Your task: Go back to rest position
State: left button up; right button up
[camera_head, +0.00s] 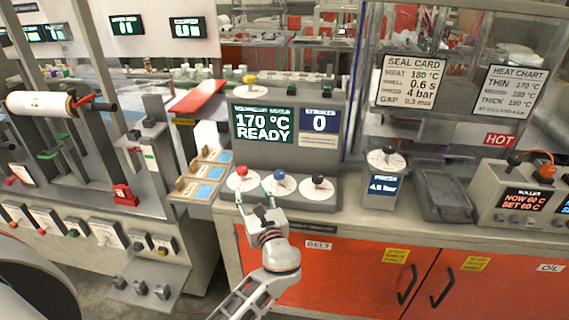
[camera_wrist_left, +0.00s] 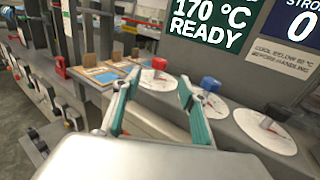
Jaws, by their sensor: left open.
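My left gripper (camera_head: 262,209) is open and empty, just in front of the control panel with the round dials. The left wrist view shows its two fingers (camera_wrist_left: 155,105) spread apart, with nothing between them but the panel's front behind. The red-knobbed dial (camera_head: 242,179) is just beyond the fingertips, and it also shows in the left wrist view (camera_wrist_left: 160,78). The blue-knobbed dial (camera_head: 279,183) is to its right, partly behind a finger in the left wrist view (camera_wrist_left: 212,104). I cannot tell whether a finger touches a dial. My right gripper is in neither view.
The panel's screen (camera_head: 263,125) reads 170 °C READY. A black-knobbed dial (camera_head: 318,187) is at the right. Wooden-framed blue cards (camera_head: 205,172) lie left of the dials. Orange cabinet doors (camera_head: 345,265) stand below the counter. A grey tray (camera_head: 445,191) lies farther right.

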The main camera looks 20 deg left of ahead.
pick_arm(q)
jog(key=s+a+f+n+g+h, duration=0.35)
jog(key=s+f+n, duration=0.5)
jog(key=s, duration=0.35)
jog(key=s+d+f+n+g+h, duration=0.15)
jog(key=s+n+h, duration=0.25)
jog(key=s+n, duration=0.9)
jog(key=s+d+f+n+t+h, duration=0.1)
jog(key=d+f+h, duration=0.6)
jog(key=d+f, duration=0.8)
jog(key=shift+d+t, duration=0.2)
jog(key=shift+t, duration=0.7)
jog(key=shift+n, duration=0.25)
